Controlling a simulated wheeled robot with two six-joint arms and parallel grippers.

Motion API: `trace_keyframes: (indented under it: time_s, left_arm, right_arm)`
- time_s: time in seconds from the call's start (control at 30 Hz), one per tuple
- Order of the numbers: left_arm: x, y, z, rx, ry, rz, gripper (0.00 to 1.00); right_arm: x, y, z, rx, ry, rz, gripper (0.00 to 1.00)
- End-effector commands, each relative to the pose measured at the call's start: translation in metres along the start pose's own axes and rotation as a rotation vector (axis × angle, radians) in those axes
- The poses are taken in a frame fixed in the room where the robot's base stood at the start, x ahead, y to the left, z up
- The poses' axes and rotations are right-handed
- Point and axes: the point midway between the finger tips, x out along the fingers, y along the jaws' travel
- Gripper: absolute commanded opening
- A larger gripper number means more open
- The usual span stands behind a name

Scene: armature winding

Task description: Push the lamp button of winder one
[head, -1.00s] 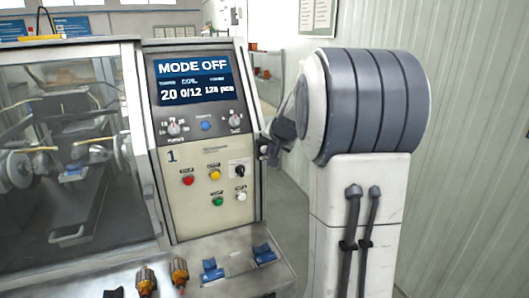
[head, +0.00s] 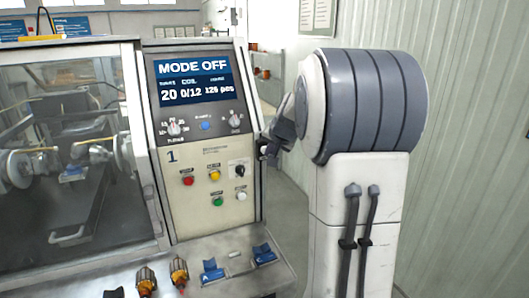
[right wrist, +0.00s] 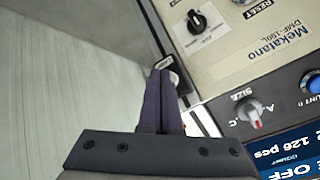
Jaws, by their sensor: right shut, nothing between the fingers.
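Winder one's control panel (head: 205,160) bears the number 1 and a screen (head: 193,79) reading MODE OFF. My right gripper (right wrist: 160,74) is shut and empty, its fingertips at the side edge of the panel. In the right wrist view a pale round button (right wrist: 175,78), beside a small label that seems to read LAMP, shows partly behind the fingertips. I cannot tell whether they touch it. In the head view my right gripper (head: 266,148) is small and dark at the panel's right edge, partly hidden by my wrist. My left gripper is not in view.
The panel front has a red button (head: 188,181), a yellow button (head: 214,175), a green button (head: 218,201), a white button (head: 241,196) and a black rotary switch (head: 240,172). Armatures (head: 179,270) and blue holders (head: 212,270) stand on the ledge below. Floor to the panel's right is clear.

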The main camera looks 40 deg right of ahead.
Motion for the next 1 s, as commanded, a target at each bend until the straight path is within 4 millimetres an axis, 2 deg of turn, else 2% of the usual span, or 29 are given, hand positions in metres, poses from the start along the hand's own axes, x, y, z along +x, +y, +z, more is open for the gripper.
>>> trace_keyframes:
  time_s: [0.47, 1.0]
  left_arm:
    - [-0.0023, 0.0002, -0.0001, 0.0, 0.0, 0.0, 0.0]
    - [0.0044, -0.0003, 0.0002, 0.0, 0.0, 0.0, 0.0]
  right_arm:
    - [0.0047, -0.0035, -0.0033, 0.0, 0.0, 0.0, 0.0]
    - [-0.0019, 0.0014, 0.0008, 0.0, 0.0, 0.0, 0.0]
